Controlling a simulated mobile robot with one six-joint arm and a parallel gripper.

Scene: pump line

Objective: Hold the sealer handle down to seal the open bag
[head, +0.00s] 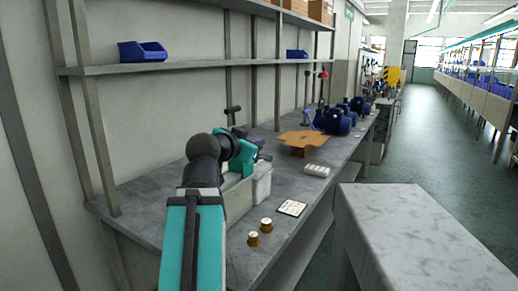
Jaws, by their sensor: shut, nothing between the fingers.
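My teal arm reaches from the bottom of the head view over the workbench and bends at a dark joint. My gripper (262,155) is small and dark at the far end of the arm, partly hidden by my own wrist; it is shut and empty. A black T-shaped handle (233,111) stands up just behind my wrist, near the wall side of the bench. I cannot tell whether it belongs to the sealer or whether my gripper touches it. The sealer's body and the open bag cannot be made out; my arm covers that area.
Pale bins (262,186) stand beside my wrist on the grey bench (150,188). Two brass-coloured parts (259,232), a white card (291,208), a white tray (317,170), cardboard (303,138) and blue pumps (335,122) lie along it. A shelf (200,66) runs above. A grey-topped table (410,225) stands right.

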